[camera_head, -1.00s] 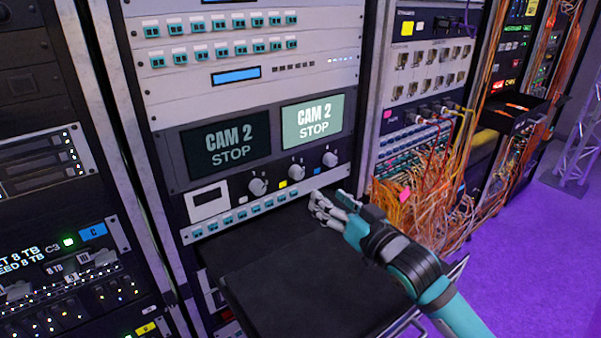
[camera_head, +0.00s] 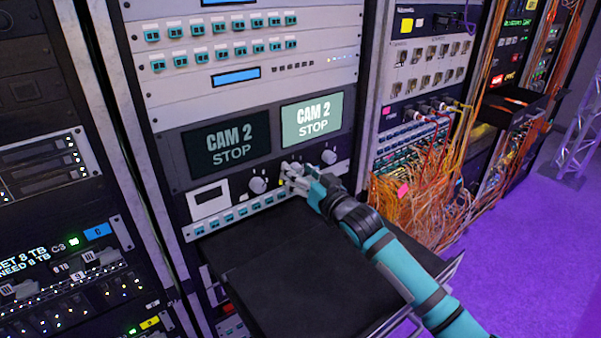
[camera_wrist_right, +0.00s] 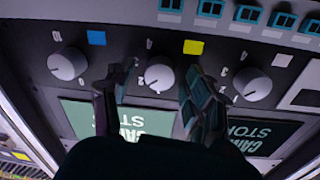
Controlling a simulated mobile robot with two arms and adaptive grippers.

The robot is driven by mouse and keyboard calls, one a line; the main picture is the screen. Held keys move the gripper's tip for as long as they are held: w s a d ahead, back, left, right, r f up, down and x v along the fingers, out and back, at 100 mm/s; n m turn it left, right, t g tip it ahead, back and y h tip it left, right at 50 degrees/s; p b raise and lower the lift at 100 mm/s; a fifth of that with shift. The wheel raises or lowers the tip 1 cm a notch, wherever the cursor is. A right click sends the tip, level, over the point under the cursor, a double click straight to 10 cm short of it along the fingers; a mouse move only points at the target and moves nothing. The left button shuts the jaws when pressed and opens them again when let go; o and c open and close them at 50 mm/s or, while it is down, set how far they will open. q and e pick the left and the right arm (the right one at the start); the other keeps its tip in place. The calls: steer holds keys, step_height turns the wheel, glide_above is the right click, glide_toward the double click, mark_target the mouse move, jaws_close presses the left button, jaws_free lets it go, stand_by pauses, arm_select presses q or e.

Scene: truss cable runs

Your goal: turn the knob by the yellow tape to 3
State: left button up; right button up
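The yellow tape (camera_wrist_right: 193,47) is a small square on the dark panel in the right wrist view, which shows the panel upside down. Beside it is a round pale knob (camera_wrist_right: 159,77), the middle one of three, with small digits around it. Its exact pointer setting is too small to tell. My right gripper (camera_wrist_right: 152,85) is open, one finger on each side of this knob, with gaps showing between. In the head view my right gripper (camera_head: 290,174) is at the panel and mostly hides the middle knob. My left gripper is not in view.
Neighbouring knobs stand to the left (camera_head: 258,185) and right (camera_head: 328,157). Above are a dark and a lit CAM 2 STOP screen (camera_head: 312,121). A row of teal connectors (camera_head: 241,217) runs below, over a black pull-out shelf (camera_head: 300,270). Orange cables (camera_head: 425,200) hang at right.

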jaws_close()
steer(key=shift+m, duration=0.3)
steer(key=shift+r+m+p, duration=0.1)
steer(key=shift+m+p, duration=0.35)
steer(key=shift+m, duration=0.05)
steer(key=shift+m+p, duration=0.5)
steer(key=shift+m, duration=0.7)
steer(key=m+p, duration=0.1)
steer(key=m, duration=0.4)
steer(key=shift+w, duration=0.1)
steer(key=shift+d+m+g, duration=0.1)
steer(key=shift+m+g, duration=0.2)
steer(key=shift+m, duration=0.1)
